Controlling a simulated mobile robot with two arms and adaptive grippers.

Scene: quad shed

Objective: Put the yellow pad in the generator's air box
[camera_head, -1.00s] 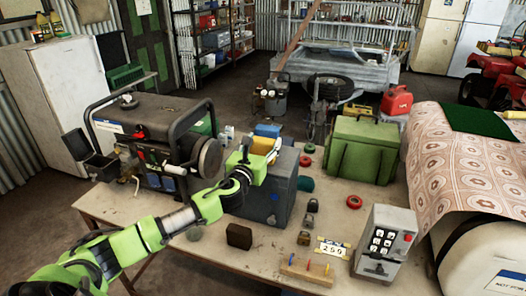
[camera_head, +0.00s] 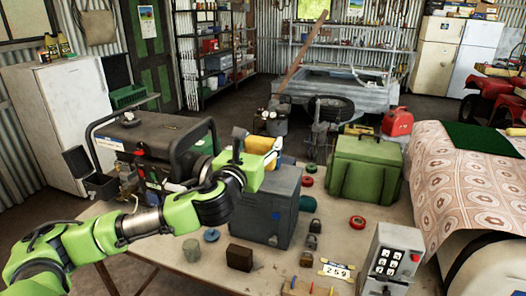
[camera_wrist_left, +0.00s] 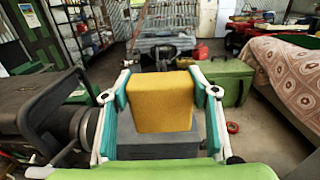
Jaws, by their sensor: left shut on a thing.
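The yellow pad (camera_wrist_left: 162,100) is a thick block between the two fingers of my left gripper (camera_wrist_left: 160,104) in the left wrist view. The left gripper is shut on it, above the grey-blue box on the bench. In the head view the pad (camera_head: 261,146) shows partly behind the gripper (camera_head: 247,163). The generator (camera_head: 150,150) stands at the left of the bench, black-framed. A small black open box with a raised lid, likely its air box (camera_head: 101,184), is at its left side; its inside is hard to make out. My right gripper is not in view.
The grey-blue box (camera_head: 268,212) stands just below the left gripper. A green case (camera_head: 362,172), a grey keypad box (camera_head: 392,258), a brown block (camera_head: 239,257) and several small items are on the bench (camera_head: 325,222). My left arm crosses in front of the generator.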

